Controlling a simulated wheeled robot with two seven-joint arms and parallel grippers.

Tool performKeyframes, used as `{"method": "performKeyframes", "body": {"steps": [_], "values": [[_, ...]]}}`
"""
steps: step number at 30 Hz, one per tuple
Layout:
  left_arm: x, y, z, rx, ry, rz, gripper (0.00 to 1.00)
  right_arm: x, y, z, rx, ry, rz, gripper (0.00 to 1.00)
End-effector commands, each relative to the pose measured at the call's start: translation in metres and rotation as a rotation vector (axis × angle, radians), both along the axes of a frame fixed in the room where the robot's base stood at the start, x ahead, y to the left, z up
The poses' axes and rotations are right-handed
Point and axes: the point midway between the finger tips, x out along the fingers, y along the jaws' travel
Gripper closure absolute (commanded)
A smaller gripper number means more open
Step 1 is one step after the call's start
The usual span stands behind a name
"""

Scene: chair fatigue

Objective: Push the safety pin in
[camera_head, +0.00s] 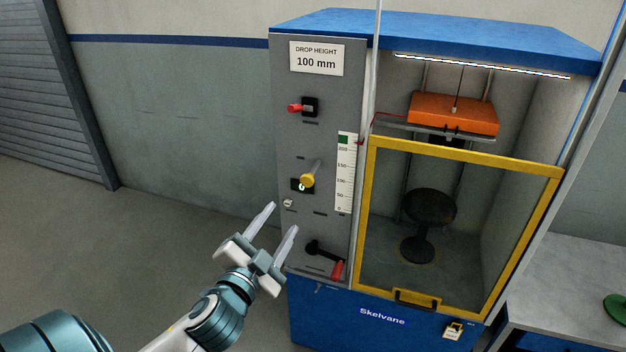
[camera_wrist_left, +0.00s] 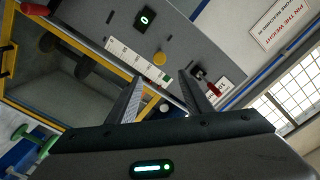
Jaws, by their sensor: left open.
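A yellow knob (camera_head: 307,180) with a metal shaft stands out from the grey control panel (camera_head: 292,232) in the head view; it looks like the safety pin. The knob also shows in the left wrist view (camera_wrist_left: 159,59), just beyond the fingertips and roughly between them. My left gripper (camera_head: 283,217) is open and empty, below and to the left of the knob in the head view, with its fingers pointing up toward the panel. It also shows in the left wrist view (camera_wrist_left: 163,78). I see no contact with the knob. My right gripper is not in view.
A red-handled switch (camera_head: 296,108) is above the knob, and a black crank with a red grip (camera_head: 337,269) is below. A yellow-framed guard (camera_head: 465,151) covers the chamber with a black stool (camera_head: 430,207). An orange weight (camera_head: 453,112) hangs above. Floor left of the machine is clear.

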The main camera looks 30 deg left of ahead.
Motion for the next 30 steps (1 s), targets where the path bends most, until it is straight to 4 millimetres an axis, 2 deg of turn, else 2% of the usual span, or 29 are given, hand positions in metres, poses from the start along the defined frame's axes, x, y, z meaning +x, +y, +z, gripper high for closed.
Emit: {"method": "performKeyframes", "body": {"steps": [8,17,20,26,30], "values": [[0.004,0.001,-0.002,-0.001,-0.001,-0.001,0.54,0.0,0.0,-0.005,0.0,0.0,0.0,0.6],[0.022,0.005,-0.004,0.001,-0.003,-0.001,0.54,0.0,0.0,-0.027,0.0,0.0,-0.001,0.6],[0.03,0.007,-0.004,0.003,-0.003,-0.001,0.54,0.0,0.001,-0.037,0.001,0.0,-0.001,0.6],[0.057,0.014,-0.002,0.002,-0.002,0.001,0.54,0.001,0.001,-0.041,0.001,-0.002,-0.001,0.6],[0.082,0.02,0.003,0.002,0.001,0.002,0.54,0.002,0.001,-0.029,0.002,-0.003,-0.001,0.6]]}}
